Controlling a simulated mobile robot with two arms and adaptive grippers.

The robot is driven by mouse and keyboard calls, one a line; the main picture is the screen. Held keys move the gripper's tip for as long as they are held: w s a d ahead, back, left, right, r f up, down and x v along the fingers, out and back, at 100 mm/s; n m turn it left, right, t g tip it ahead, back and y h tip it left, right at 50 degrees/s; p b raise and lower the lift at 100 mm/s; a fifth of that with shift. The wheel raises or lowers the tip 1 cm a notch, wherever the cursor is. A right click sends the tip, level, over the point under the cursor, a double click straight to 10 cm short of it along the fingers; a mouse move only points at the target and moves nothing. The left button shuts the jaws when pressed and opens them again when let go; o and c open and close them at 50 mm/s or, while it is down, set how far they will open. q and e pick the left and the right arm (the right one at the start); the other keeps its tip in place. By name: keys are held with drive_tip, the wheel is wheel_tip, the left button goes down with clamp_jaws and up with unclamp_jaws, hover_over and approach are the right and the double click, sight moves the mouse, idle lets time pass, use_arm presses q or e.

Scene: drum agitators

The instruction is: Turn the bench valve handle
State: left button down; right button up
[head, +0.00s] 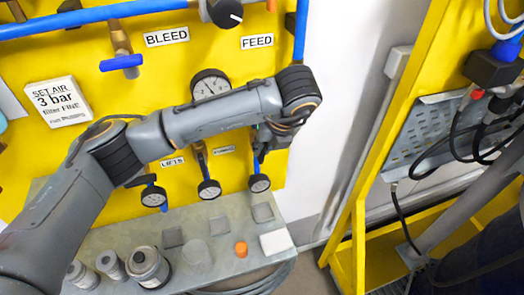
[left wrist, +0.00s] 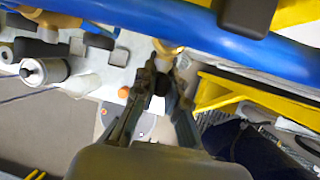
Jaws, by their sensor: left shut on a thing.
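My left gripper (head: 272,138) is at the right end of the yellow panel, partly hidden behind my own wrist in the head view. In the left wrist view its two dark fingers (left wrist: 165,75) close just below a brass fitting (left wrist: 167,48) on a blue pipe. They are shut on a small dark part there, which I take to be the bench valve handle. The fingers cover most of it, so its angle cannot be told. In the head view the handle is hidden behind my arm. My right gripper is in neither view.
Several small gauges (head: 209,189) hang low on the yellow panel (head: 225,60). A grey bench shelf (head: 215,222) below holds jars (head: 148,266) and an orange cap (head: 241,249).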

use_arm(q)
drive_tip(key=shift+d+f+y+b, duration=0.2)
drive_tip(key=shift+f+y+b, duration=0.1)
drive_tip(key=shift+y+b, duration=0.3)
drive_tip(key=shift+r+g+y+p, duration=0.3)
drive_tip(key=shift+r+y+p, duration=0.05)
drive_tip(key=shift+y+p, duration=0.1)
drive_tip(key=shift+d+m+y, duration=0.1)
drive_tip(key=shift+m+y, duration=0.2)
drive_tip(key=shift+y, duration=0.05)
drive_tip(key=shift+f+y+p, duration=0.15)
drive_tip(key=shift+y+p, duration=0.15)
drive_tip(key=shift+y, duration=0.2)
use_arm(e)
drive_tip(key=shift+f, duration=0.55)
use_arm(q)
drive_tip(key=c, duration=1.4)
unclamp_jaws()
drive_tip(key=shift+w, duration=0.1)
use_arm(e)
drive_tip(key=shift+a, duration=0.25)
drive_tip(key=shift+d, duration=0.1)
